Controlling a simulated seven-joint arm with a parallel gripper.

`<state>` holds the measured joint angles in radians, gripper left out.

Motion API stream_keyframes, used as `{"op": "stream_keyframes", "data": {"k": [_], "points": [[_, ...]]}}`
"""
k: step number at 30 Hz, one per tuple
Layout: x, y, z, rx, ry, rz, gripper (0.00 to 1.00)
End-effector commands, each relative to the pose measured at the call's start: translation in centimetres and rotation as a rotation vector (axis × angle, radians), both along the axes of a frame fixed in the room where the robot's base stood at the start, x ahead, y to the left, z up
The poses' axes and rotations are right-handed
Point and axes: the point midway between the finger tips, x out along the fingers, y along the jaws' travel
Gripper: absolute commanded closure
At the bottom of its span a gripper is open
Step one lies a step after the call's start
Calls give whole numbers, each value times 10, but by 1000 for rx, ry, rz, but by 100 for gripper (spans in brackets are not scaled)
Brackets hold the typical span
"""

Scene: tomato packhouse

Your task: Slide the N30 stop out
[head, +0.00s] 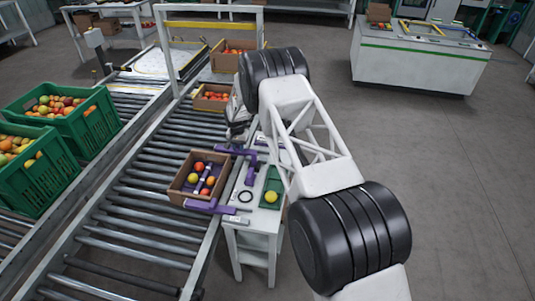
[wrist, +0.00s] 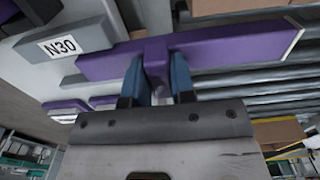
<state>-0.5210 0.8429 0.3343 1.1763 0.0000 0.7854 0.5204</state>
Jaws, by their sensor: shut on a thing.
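The N30 stop is a purple bar (wrist: 205,50) with a grip piece (wrist: 156,80) below it, beside a grey block with the N30 label (wrist: 62,46) in the wrist view. My gripper (wrist: 156,90) has its blue fingers on either side of that grip piece and is shut on it. In the head view a purple stop (head: 232,150) lies near the arm's end, reaching to the roller conveyor. My fingers are hidden there by the arm. Another purple stop (head: 208,207) lies nearer, below an open carton.
The carton (head: 181,197) of tomatoes stands on the roller conveyor (head: 130,228) between the stops. Two more cartons sit farther up. A white side table (head: 257,229) carries a green tray (head: 273,205) with a yellow tomato. Green crates (head: 90,128) stand at left.

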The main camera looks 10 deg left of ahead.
Motion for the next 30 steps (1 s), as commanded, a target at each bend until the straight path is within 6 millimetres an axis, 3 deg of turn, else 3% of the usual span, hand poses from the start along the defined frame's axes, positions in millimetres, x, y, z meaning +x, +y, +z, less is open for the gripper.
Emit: {"op": "stream_keyframes", "data": {"k": [1, 23, 24, 27, 30], "points": [[-9, -2, -17, -10, 19, 1, 100], [-9, 2, -17, -10, 19, 1, 100], [-9, 2, -17, -10, 19, 0, 71], [-9, 2, -17, -10, 19, 0, 55], [-9, 2, -17, -10, 18, 0, 55]]}}
